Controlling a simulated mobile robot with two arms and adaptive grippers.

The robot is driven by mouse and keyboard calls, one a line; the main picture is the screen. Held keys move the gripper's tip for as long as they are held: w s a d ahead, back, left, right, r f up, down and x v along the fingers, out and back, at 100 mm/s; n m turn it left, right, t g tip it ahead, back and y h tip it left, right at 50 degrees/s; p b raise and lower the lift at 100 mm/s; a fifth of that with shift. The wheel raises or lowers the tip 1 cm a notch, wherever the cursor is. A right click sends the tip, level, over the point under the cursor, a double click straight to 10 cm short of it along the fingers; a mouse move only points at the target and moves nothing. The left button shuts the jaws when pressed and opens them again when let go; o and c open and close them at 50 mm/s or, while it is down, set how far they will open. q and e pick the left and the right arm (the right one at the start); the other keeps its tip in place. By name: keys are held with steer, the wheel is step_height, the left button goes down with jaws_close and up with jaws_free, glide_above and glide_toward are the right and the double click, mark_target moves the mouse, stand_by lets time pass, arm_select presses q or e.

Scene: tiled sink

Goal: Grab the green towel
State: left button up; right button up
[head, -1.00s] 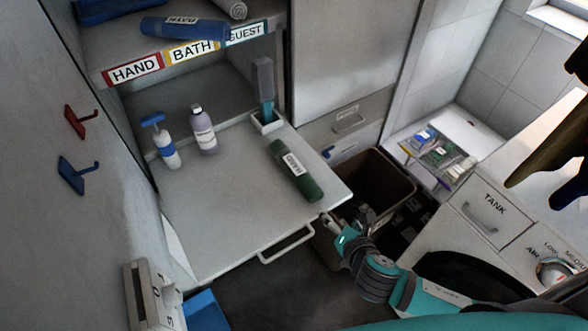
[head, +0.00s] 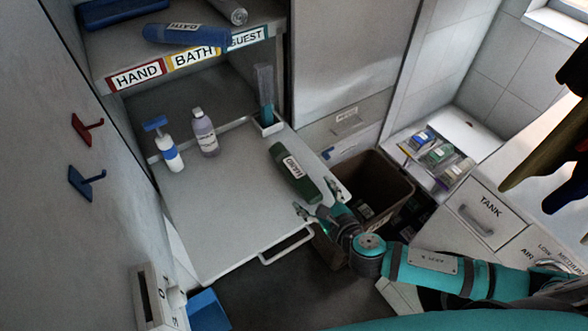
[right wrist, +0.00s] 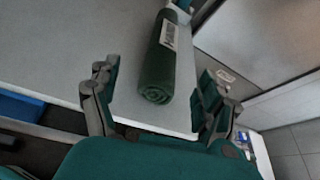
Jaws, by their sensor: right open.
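The green towel (head: 294,173) is rolled up with a white label and lies near the right edge of the pull-out shelf (head: 220,215). In the right wrist view the towel (right wrist: 159,70) lies ahead, its rolled end facing me, in line with the gap between the fingers. My right gripper (head: 322,204) is open and empty, just beyond the near end of the towel by the shelf's front right corner. Its two spread fingers also show in the right wrist view (right wrist: 158,100). They do not appear to touch the towel. My left gripper is not in view.
A blue-and-white pump bottle (head: 168,150) and a pale purple bottle (head: 204,133) stand at the shelf's back left. A brown bin (head: 385,185) is right of the shelf. A handle (head: 287,246) juts from the shelf front.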

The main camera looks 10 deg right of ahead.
mark_target(310, 192)
steer(key=x, duration=0.4)
steer(key=p+x, duration=0.1)
steer(key=x, duration=0.2)
steer(key=shift+w+a+r, duration=0.15)
steer(key=shift+w+r, duration=0.1)
steer(key=shift+w, duration=0.25)
steer(key=shift+w+a+f, duration=0.1)
steer(key=shift+w+f, duration=0.1)
steer(key=shift+w, duration=0.05)
steer(key=shift+c, duration=0.2)
steer(key=c, duration=1.1)
steer(key=shift+c, duration=0.7)
steer(key=shift+r, duration=0.15)
